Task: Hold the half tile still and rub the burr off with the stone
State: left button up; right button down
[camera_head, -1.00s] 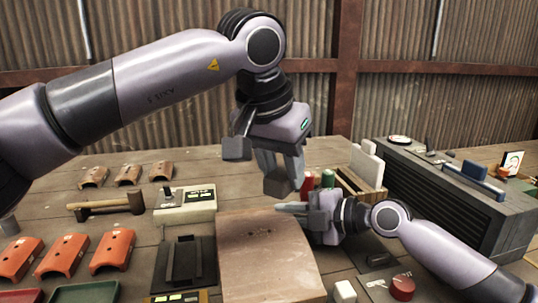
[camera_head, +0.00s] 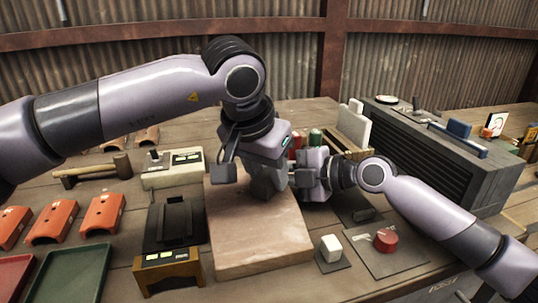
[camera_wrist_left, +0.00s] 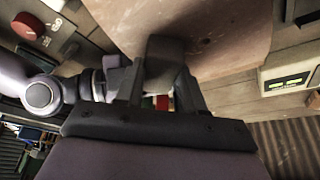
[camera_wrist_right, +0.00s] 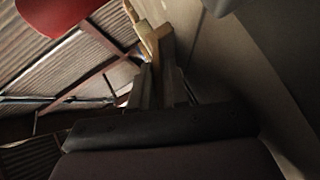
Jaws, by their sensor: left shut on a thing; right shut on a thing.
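My left gripper (camera_head: 266,190) points down over the wooden block (camera_head: 258,245) and is shut on the stone, a dark grey-brown block that shows between its fingers in the left wrist view (camera_wrist_left: 165,52). The stone is low over the back part of the block; I cannot tell whether it touches anything. My right gripper (camera_head: 294,180) comes in from the right at the block's back right edge. It is shut on a narrow tan piece (camera_wrist_right: 150,36), apparently the half tile, seen in the right wrist view. In the head view the left gripper hides this piece and any burr.
Orange tiles (camera_head: 103,214) lie at the left near trays, including a green one (camera_head: 75,272). A mallet (camera_head: 92,171), a device with a display (camera_head: 172,169) and a black stand (camera_head: 173,222) are left of the block. A red button (camera_head: 385,239) and white cube (camera_head: 331,247) are at the right.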

pick_arm(q)
jog(key=shift+s+a, duration=0.2)
jog(key=shift+a, duration=0.85)
jog(key=shift+s+a, duration=0.2)
jog(key=shift+a, duration=0.9)
jog(key=shift+s+a, duration=0.2)
jog(key=shift+a, duration=0.85)
pick_arm(e)
jog(key=shift+r, duration=0.1)
pick_arm(q)
jog(key=shift+w+d, duration=0.2)
jog(key=shift+d, duration=0.8)
jog(key=shift+w+d, duration=0.2)
jog(key=shift+d, duration=0.85)
jog(key=shift+w+d, duration=0.2)
jog(key=shift+d, duration=0.8)
jog(key=shift+d+r, duration=0.15)
jog(key=shift+r, duration=0.6)
jog(key=shift+d+r, duration=0.15)
jog(key=shift+r, duration=3.15)
pick_arm(e)
jog(key=c, duration=1.1)
grip_release()
jog(key=shift+o, duration=0.2)
